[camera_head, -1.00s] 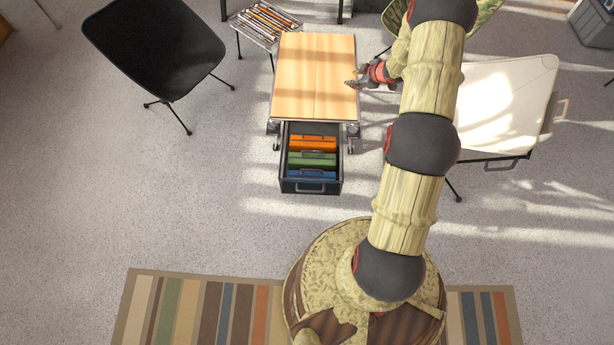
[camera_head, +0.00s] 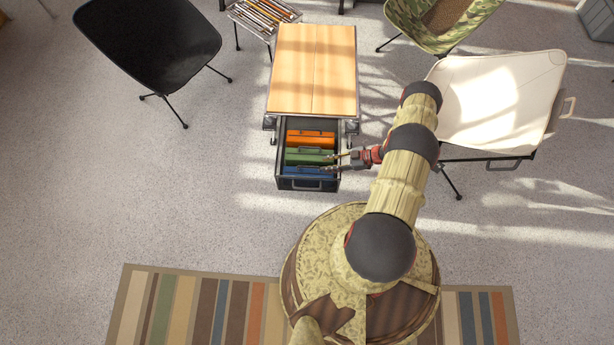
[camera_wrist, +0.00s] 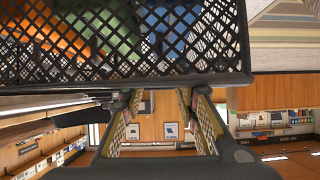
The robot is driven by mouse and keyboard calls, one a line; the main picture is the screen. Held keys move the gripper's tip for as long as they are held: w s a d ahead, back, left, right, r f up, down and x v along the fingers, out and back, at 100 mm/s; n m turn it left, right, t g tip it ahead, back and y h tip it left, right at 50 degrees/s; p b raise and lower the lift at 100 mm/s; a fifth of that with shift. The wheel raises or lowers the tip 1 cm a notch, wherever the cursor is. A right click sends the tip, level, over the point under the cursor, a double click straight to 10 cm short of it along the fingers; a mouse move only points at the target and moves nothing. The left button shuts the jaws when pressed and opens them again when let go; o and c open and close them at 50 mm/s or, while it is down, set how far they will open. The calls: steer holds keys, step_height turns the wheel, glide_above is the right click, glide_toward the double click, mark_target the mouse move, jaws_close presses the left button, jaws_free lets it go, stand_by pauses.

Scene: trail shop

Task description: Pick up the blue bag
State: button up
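The blue bag (camera_head: 305,172) is the front one of three bags in the open dark drawer (camera_head: 309,185) in the head view. Its right end is close to my fingers. My gripper (camera_head: 334,162) is open at the drawer's right side, level with the green and blue bags. In the wrist view my two fingers (camera_wrist: 165,125) stand apart with nothing visible between them. The drawer's black mesh wall (camera_wrist: 200,45) fills the top of that view, and the blue bag (camera_wrist: 118,22) shows partly through it.
The green bag (camera_head: 310,156) and the orange bag (camera_head: 310,138) lie behind the blue one. A wooden-topped table (camera_head: 312,70) stands above the drawer. Floor left of the drawer is clear.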

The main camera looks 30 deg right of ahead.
mark_target(308, 175)
steer(key=b+x, duration=0.1)
steer(key=x, duration=0.2)
steer(key=b+x, duration=0.1)
steer(key=x, duration=0.3)
steer(key=shift+w+a+r+b, duration=0.1)
steer(key=shift+w+a+b, duration=0.15)
steer(key=shift+a+b, duration=0.1)
steer(key=c, duration=0.7)
jaws_close()
